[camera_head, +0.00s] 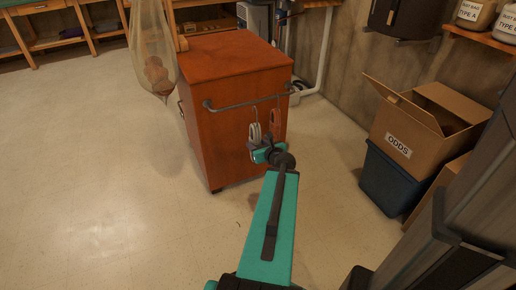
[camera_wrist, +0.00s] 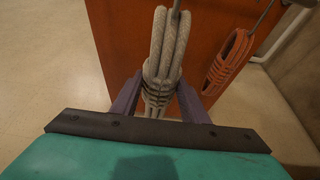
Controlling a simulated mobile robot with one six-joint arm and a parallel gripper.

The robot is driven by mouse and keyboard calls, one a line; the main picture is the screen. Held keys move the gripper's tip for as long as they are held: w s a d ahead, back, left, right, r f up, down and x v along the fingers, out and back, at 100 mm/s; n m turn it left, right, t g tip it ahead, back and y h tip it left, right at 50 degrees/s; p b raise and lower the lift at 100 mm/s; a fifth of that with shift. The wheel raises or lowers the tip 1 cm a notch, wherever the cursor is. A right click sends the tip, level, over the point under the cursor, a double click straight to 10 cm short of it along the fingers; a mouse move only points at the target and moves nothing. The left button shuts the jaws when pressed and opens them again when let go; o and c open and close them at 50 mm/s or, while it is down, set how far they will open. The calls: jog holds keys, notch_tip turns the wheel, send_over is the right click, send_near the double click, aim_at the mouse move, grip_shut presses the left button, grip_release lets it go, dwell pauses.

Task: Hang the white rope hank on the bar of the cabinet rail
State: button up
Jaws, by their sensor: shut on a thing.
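The white rope hank (camera_head: 255,133) is upright in front of the orange-brown cabinet (camera_head: 225,140), just below the cabinet rail's bar (camera_head: 237,104). In the wrist view the hank (camera_wrist: 165,50) stands between the two purple fingers of my gripper (camera_wrist: 160,88), which is shut on its bound lower part. A thin metal hook rises from the hank's top towards the bar. I cannot tell whether the hook is over the bar or only close to it. My gripper (camera_head: 262,149) hides the hank's lower end in the head view.
An orange rope hank (camera_head: 276,122) hangs from the bar close to the right; it also shows in the wrist view (camera_wrist: 230,58). A net bag (camera_head: 153,50) hangs left of the cabinet. A cardboard box (camera_head: 407,130) sits on a dark bin (camera_head: 388,180) at right. The left floor is clear.

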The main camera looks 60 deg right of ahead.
jog(key=shift+w+d+f+b, duration=0.1)
jog(key=shift+w+d+b, duration=0.1)
jog(key=shift+b, duration=0.65)
jog(key=shift+w+d+b, duration=0.65)
jog(key=shift+w+b, duration=0.25)
jog(key=shift+b, duration=0.4)
jog(key=shift+w+d, duration=0.25)
jog(key=shift+w, duration=0.1)
jog(key=b+x, duration=0.2)
jog(key=x, duration=0.6)
jog(key=shift+w+d+f, duration=0.2)
jog(key=shift+w+d, duration=0.05)
jog(key=o, duration=1.3)
